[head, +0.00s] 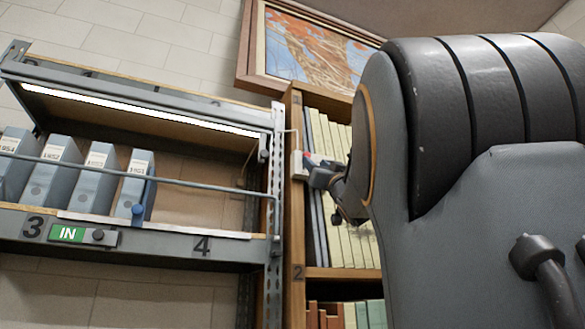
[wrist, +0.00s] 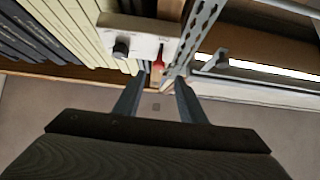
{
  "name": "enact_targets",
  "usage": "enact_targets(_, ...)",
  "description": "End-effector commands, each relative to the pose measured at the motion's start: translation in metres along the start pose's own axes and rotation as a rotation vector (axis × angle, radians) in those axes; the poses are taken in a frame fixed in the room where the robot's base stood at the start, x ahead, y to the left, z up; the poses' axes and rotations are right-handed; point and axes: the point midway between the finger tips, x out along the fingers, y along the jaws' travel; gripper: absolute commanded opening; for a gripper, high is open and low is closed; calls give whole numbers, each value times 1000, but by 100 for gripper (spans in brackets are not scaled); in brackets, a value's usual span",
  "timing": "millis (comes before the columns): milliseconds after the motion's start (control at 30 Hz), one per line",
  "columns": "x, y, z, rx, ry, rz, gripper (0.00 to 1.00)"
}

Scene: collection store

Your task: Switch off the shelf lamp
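The shelf lamp (head: 140,108) is a lit white strip under the top board of the grey metal shelf; its glow also shows in the wrist view (wrist: 255,71). A white switch plate (wrist: 138,38) sits beside the perforated upright, and it shows small in the head view (head: 297,164). The plate carries a black knob (wrist: 121,47) and a red lever (wrist: 159,58). My gripper (wrist: 161,82) is open, its two dark fingers apart, with the red lever just ahead between the fingertips. In the head view my gripper (head: 322,176) is close to the plate; contact is unclear.
Blue-grey file boxes (head: 92,178) stand on the shelf behind a metal rail (head: 190,184). A green IN slider (head: 72,234) is on its front edge. A wooden bookcase (head: 297,232) with pale volumes stands right of the upright. A framed picture (head: 310,50) is above.

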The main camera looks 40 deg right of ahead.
Motion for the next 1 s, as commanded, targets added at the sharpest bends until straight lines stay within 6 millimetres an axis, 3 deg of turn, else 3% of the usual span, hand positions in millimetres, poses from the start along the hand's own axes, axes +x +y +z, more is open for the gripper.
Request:
enact_targets(500, 65, 2, -1, 0, -2, 2, 37)
enact_targets(967, 74, 1, 2, 0, -3, 2, 37)
enact_targets(1000, 74, 1, 2, 0, -2, 2, 32)
